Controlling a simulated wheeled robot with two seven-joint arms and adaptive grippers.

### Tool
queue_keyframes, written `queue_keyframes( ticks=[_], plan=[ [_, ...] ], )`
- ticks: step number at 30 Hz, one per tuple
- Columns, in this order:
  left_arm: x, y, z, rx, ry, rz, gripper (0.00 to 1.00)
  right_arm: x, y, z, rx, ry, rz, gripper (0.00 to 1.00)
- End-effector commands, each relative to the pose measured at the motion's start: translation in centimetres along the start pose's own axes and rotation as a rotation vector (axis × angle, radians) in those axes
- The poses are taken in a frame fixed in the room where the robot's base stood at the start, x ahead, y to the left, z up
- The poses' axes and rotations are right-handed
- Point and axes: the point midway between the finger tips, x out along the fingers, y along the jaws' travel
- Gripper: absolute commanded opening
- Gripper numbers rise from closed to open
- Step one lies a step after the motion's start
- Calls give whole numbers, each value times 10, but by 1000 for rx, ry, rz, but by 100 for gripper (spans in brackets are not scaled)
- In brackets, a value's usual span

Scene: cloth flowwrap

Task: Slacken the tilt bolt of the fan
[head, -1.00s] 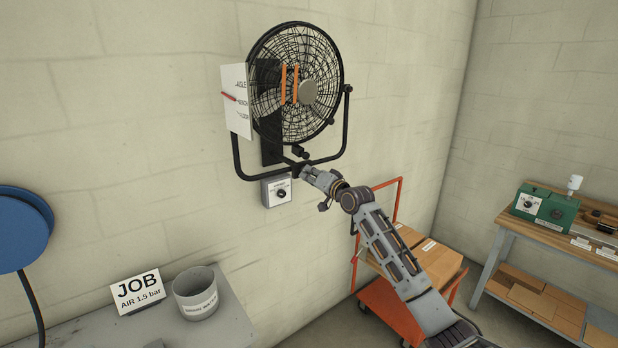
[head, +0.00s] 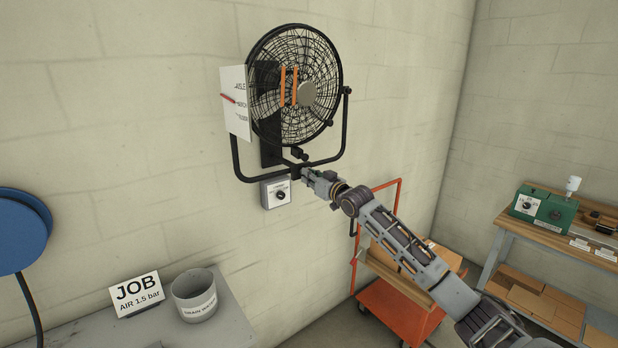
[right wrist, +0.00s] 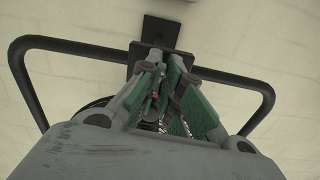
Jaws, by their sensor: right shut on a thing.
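The black caged fan (head: 296,85) hangs on the wall in a U-shaped yoke (head: 236,165). A white card (head: 235,102) with a red pointer stands at its left, the pointer near the middle mark. My right gripper (head: 304,173) is at the bottom middle of the yoke. In the right wrist view its green-padded fingers (right wrist: 168,88) are shut in front of the dark wall bracket (right wrist: 146,57). They appear closed on the tilt bolt, which the fingers mostly hide. My left gripper is not in view.
A grey control box (head: 276,194) with a knob sits just below the gripper. An orange cart (head: 385,300) stands under my right arm. A workbench (head: 560,240) is at the right. A bucket (head: 195,297) and JOB sign (head: 137,294) stand at lower left.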

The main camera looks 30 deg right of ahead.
Motion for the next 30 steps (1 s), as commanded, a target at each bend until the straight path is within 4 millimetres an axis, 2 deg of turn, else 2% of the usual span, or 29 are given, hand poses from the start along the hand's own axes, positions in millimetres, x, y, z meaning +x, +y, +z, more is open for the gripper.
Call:
queue_keyframes(
  ticks=[1,13,14,15,30],
  plan=[
    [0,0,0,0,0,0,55,0,-1,5,-5,-9,-1,0],
    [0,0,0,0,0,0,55,0,-1,5,-10,-9,-1,0],
    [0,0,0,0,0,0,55,0,-1,5,-10,-9,-1,11],
    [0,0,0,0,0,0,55,0,-1,5,-10,-9,-1,16],
    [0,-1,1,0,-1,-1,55,-2,0,2,-10,-2,0,16]
  ],
)
